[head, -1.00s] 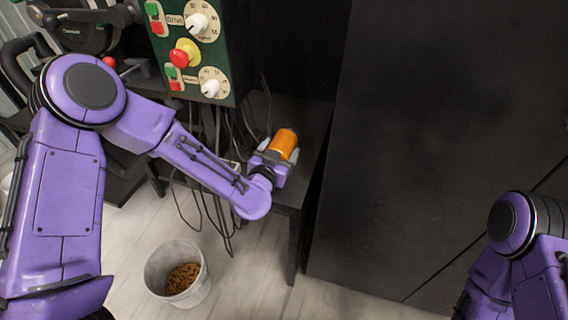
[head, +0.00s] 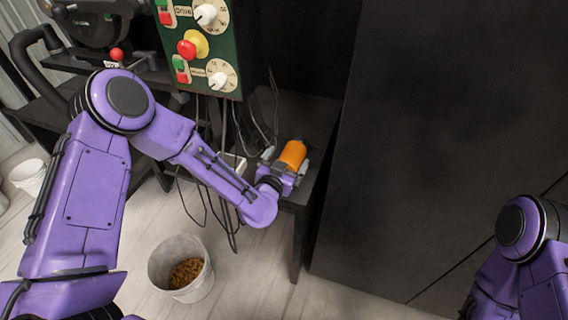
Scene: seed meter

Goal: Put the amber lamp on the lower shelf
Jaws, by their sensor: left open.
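The amber lamp (head: 292,154) is an orange cylinder at the right end of a dark shelf (head: 305,112), below the green control panel. My left gripper (head: 287,163) is at the lamp, with its fingers open on either side of it. I cannot tell whether the fingers touch the lamp, and its lower part is hidden by the gripper. Of my right arm (head: 525,230) only part shows at the lower right edge; its gripper is out of view.
A green control panel (head: 213,45) with knobs and buttons hangs above the shelf, with loose black cables below it. A white bucket (head: 205,280) of brown pellets stands on the floor. A large dark cabinet (head: 430,130) fills the right side.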

